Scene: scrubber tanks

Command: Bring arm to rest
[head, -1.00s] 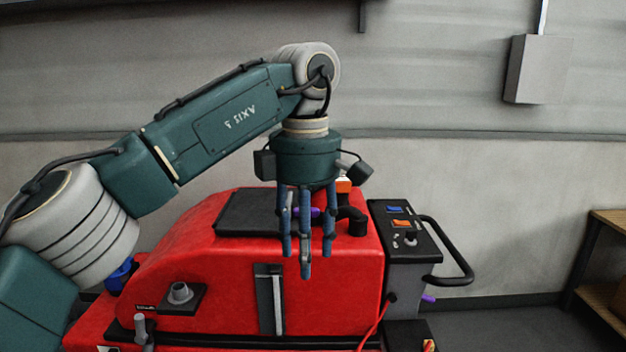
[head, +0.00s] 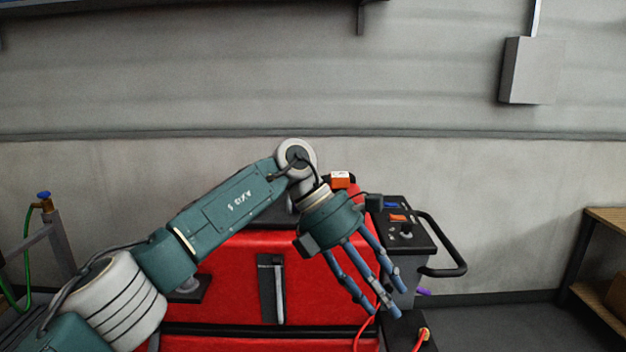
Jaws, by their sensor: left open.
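My left arm comes in from the left across the front of a red scrubber machine (head: 230,275). My left gripper (head: 375,298) hangs tilted down and to the right in front of the machine's right side. Its blue-grey fingers are spread apart and nothing shows between them. I cannot tell from this view how far the fingers are from the machine. My right gripper is not in view.
A black handle (head: 455,255) sticks out right of the control panel. A wooden shelf (head: 605,222) stands at the far right. A tap with a blue knob and green hose (head: 28,240) is at the left. Floor between handle and shelf is clear.

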